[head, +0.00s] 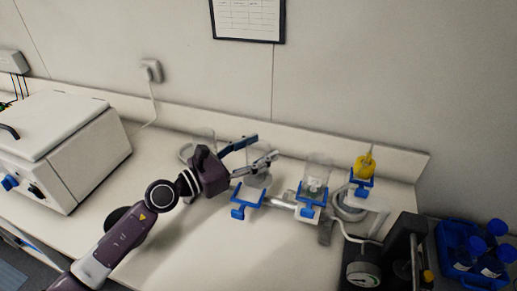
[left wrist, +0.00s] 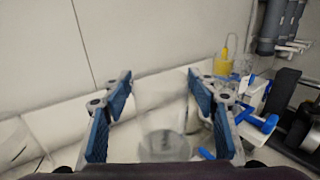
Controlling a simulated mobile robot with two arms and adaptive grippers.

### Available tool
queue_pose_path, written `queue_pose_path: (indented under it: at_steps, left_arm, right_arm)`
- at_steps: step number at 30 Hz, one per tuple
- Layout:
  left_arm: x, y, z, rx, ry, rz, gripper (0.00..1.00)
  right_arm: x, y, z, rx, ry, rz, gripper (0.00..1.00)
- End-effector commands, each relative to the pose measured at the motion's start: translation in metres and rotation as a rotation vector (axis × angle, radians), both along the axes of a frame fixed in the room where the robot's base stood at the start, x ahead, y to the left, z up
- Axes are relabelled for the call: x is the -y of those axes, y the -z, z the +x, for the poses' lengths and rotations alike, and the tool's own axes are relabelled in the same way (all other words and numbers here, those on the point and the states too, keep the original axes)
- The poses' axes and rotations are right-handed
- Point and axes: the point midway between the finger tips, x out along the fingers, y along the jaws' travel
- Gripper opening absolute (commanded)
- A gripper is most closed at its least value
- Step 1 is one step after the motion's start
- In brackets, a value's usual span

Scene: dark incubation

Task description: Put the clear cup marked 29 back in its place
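My left gripper (head: 265,147) is open, its two fingers spread above the bench. A clear cup (head: 258,170) shows just below and between the fingers, behind the left blue clamp (head: 247,194). In the left wrist view, a clear cup (left wrist: 162,125) stands upright between the blue finger pads of the left gripper (left wrist: 160,78); I cannot tell if they touch it. Another clear cup (head: 318,170) is at the middle blue clamp (head: 311,199). I cannot read a 29 on either cup. My right gripper is not in view.
A dark pump with a gauge (head: 362,275) is at the front right. A white lab machine (head: 70,140) is at the left. The bench front, left of the clamps, is clear.

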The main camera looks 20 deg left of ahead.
Motion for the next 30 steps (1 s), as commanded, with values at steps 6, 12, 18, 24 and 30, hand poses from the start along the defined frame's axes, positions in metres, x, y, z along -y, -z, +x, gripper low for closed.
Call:
queue_pose_path:
  at_steps: [6, 12, 18, 24, 30]
  left_arm:
    - [0.000, 0.000, 0.000, -0.001, 0.000, 0.001, 0.65]
    - [-0.001, 0.001, -0.002, -0.002, 0.000, 0.000, 0.65]
    - [-0.014, 0.002, -0.019, -0.006, 0.000, 0.001, 0.65]
    - [-0.034, 0.002, -0.047, -0.006, 0.000, 0.000, 0.65]
    - [-0.054, 0.001, -0.073, -0.004, -0.001, -0.002, 0.65]
  right_arm:
    - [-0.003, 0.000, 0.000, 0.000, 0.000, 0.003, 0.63]
    - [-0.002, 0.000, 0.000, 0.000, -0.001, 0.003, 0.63]
    - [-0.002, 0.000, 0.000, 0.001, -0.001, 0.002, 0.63]
    - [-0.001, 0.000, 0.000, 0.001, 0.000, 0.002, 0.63]
    - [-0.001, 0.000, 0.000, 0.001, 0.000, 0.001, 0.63]
